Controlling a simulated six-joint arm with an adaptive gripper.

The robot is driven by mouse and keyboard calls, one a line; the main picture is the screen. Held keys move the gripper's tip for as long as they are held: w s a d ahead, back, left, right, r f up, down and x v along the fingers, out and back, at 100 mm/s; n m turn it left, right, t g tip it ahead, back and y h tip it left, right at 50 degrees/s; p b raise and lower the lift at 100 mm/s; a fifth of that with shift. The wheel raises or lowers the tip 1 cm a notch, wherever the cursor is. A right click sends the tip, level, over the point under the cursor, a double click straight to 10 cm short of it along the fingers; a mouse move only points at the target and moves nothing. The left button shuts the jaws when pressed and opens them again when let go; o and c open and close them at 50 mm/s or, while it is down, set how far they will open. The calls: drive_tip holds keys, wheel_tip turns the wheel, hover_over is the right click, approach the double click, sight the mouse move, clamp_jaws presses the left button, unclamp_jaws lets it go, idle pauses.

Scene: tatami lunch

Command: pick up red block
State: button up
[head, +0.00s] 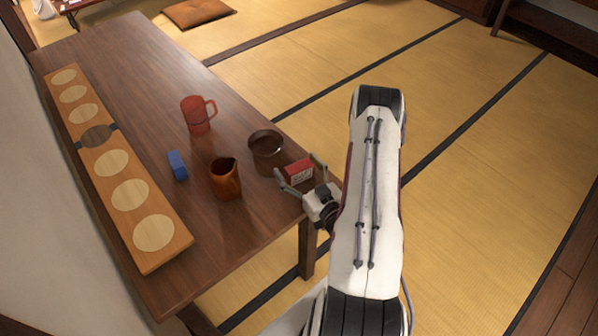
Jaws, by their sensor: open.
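The red block (298,171) is a small red box with a pale patch on its near side. It sits near the right edge of the wooden table (150,62) in the head view. My gripper (299,176) is open, with one finger on the left of the block and the other on its right. The block lies between the fingers. I cannot tell whether either finger touches it.
A dark round dish (265,143) stands just behind the block. An orange-brown mug (226,179), a blue block (178,165) and a red mug (198,115) stand further left. A long wooden board with pale circles (113,163) lies along the wall.

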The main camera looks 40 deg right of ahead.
sight(297, 164)
drive_tip(key=shift+c, duration=0.4)
drive_tip(key=c, duration=1.1)
drive_tip(key=shift+r, duration=0.15)
drive_tip(key=shift+r, duration=4.85)
